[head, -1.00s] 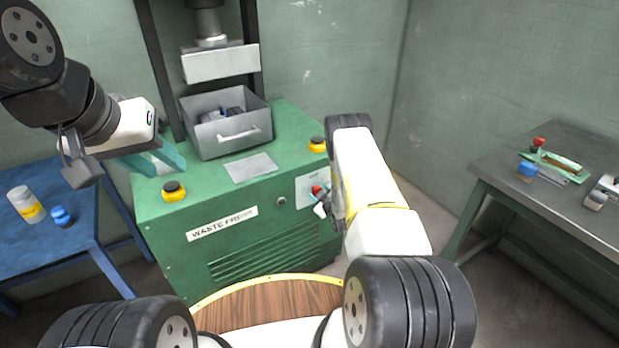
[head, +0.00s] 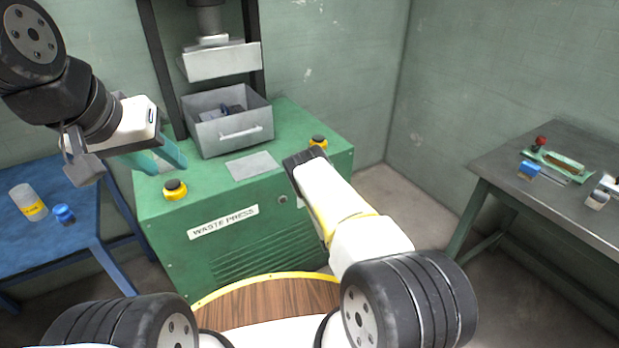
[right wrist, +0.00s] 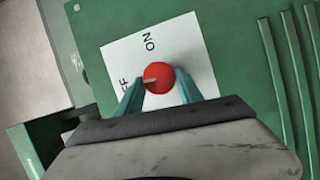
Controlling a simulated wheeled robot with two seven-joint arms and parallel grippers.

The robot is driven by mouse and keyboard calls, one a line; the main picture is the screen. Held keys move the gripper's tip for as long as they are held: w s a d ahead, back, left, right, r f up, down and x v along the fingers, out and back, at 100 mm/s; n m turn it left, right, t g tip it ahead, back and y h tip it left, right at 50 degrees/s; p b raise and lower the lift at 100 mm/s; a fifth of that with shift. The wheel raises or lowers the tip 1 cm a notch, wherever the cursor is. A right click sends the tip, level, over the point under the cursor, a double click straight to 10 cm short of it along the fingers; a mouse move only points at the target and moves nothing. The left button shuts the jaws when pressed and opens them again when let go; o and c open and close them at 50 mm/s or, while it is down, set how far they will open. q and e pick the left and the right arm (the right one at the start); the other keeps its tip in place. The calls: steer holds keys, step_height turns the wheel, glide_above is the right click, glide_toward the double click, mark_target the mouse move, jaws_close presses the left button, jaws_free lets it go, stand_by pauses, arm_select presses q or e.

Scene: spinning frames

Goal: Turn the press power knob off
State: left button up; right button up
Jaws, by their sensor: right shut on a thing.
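The red power knob (right wrist: 159,77) sits on a white plate (right wrist: 196,40) lettered ON and, partly covered, OFF. Its pale pointer mark faces left in the right wrist view, towards the partly covered OFF lettering. My right gripper (right wrist: 160,88) is shut on the knob, with one teal finger on each side. In the head view my right arm hides the knob, its plate and the right fingers. My left gripper (head: 160,160) is open and empty, held above the left part of the green waste press (head: 165,215).
A grey bin (head: 235,142) stands on the press under the ram (head: 220,62). A blue table (head: 60,240) with a bottle (head: 28,202) is left. A grey workbench (head: 560,145) is right, with free floor between.

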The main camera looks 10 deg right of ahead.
steer(key=shift+f+n, duration=0.1)
steer(key=shift+n, duration=0.4)
stand_by(0.3)
steer(key=o, duration=1.4)
steer(key=s, duration=0.7)
steer(key=shift+s+a, duration=0.25)
steer(key=shift+s, duration=0.15)
steer(key=shift+s, duration=0.1)
